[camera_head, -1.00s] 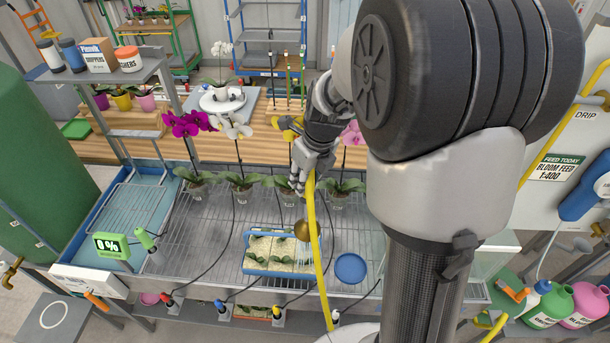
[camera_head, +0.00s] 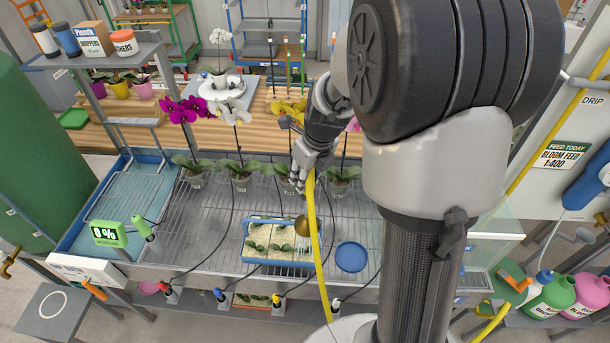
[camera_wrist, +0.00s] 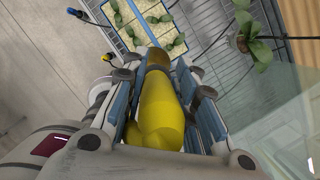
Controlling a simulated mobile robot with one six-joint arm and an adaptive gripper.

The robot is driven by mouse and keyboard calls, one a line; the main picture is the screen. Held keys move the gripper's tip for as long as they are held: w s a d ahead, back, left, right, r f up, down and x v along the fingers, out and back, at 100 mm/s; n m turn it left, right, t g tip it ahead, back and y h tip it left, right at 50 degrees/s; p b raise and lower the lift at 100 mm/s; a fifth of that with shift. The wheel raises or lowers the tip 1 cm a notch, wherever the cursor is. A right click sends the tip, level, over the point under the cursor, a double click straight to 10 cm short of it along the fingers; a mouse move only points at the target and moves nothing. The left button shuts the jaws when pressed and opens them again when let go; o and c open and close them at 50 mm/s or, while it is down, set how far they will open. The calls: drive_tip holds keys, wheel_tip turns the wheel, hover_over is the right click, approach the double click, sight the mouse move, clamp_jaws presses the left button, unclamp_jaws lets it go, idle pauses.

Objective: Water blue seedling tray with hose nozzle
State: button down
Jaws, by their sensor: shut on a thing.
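The blue seedling tray (camera_head: 278,265) sits on the wire bench, holding pale blocks with small green seedlings. It also shows at the top of the wrist view (camera_wrist: 187,47). The yellow hose (camera_head: 322,260) runs down past the tray's right edge. I see no water coming out.
Potted orchids (camera_head: 241,183) stand in a row behind the tray. A blue saucer (camera_head: 351,257) lies to its right. A green display (camera_head: 108,235) reads 0% at the left, beside a green-handled probe (camera_head: 143,229). Several cabled probes hang along the bench's front edge.

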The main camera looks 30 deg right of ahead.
idle(0.3)
drive_tip(key=w+a+p, duration=0.4)
drive_tip(key=a, duration=0.3)
drive_tip(key=shift+w, duration=0.25)
drive_tip(key=shift+a+r+p, duration=0.1)
drive_tip(key=shift+p, duration=0.3)
idle(1.8)
drive_tip(key=w+a+p, duration=0.4)
drive_tip(key=a, duration=0.3)
drive_tip(key=shift+w, duration=0.15)
idle(2.1)
